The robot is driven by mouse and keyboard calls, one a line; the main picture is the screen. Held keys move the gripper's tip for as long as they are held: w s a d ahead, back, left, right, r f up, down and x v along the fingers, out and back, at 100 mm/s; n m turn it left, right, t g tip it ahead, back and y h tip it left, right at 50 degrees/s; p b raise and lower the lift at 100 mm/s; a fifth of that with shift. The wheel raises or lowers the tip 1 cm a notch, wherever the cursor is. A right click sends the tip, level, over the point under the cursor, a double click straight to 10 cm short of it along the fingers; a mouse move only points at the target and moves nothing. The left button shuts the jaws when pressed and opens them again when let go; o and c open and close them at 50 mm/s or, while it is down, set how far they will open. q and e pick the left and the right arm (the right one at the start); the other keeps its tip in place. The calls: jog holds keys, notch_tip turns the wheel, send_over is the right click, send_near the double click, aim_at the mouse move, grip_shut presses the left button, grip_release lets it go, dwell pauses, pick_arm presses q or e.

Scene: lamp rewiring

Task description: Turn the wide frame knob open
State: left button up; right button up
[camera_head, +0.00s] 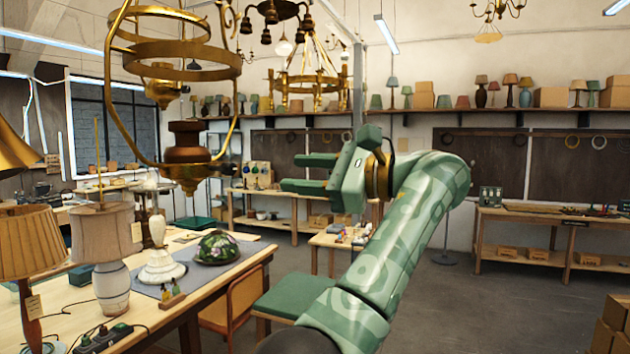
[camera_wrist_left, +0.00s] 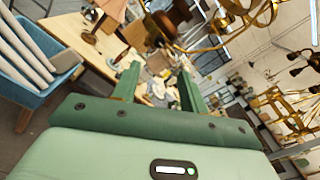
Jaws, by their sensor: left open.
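A wide brass frame (camera_head: 192,53) of rings and curved arms hangs at the upper left of the head view. A brown turned wooden and brass piece (camera_head: 186,156) sits at its bottom; I cannot tell whether this is the knob itself. The piece (camera_wrist_left: 166,22) and brass rings (camera_wrist_left: 228,28) also show at the top of the left wrist view. My left gripper (camera_head: 292,172) is green, open and empty, right of the brown piece and apart from it. Its fingers (camera_wrist_left: 158,72) point toward the worktable and frame in the wrist view. My right gripper is out of view.
A worktable (camera_head: 250,258) below holds shaded lamps (camera_head: 107,237), a grey mat and a floral dome shade (camera_head: 216,247). A green-seated stool (camera_head: 290,297) stands beside it. A brass chandelier (camera_head: 305,80) hangs behind. Open floor (camera_head: 480,300) lies to the right.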

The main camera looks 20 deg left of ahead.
pick_arm(q)
jog(key=shift+d, duration=0.95)
jog(key=shift+a, duration=0.1)
